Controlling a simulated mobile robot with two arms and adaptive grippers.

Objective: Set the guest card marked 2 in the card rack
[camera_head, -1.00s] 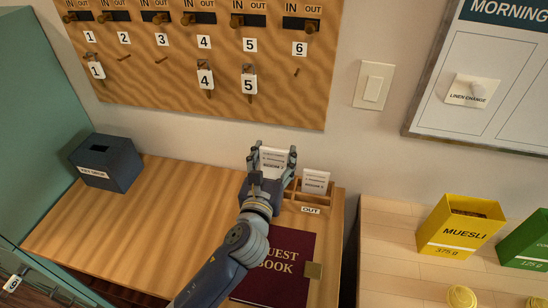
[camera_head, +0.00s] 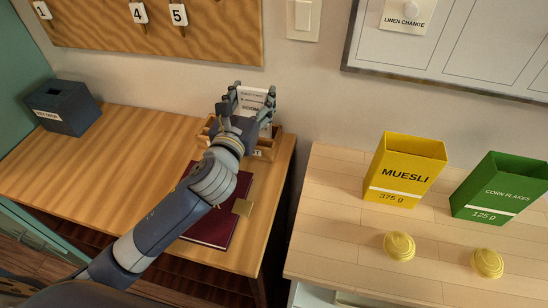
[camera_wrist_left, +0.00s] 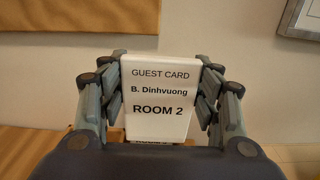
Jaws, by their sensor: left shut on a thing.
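The guest card marked ROOM 2 (camera_wrist_left: 158,95) is white and upright in the wrist view, with its print facing the camera. My left gripper (camera_head: 243,103) is shut on it, with fingers at both side edges. In the head view the card (camera_head: 254,98) shows between the fingers. The wooden card rack (camera_head: 273,146) stands at the desk's back right corner, partly hidden by the gripper. The held card is over the rack. Its lower edge is hidden in the head view, so I cannot tell whether it touches a slot. My right gripper is not in view.
A dark red guest book (camera_head: 211,230) lies in front of the rack, under my left arm. A dark key drop box (camera_head: 62,108) stands at the desk's left. Yellow muesli (camera_head: 404,170) and green corn flakes (camera_head: 500,187) boxes stand right. The desk's middle is clear.

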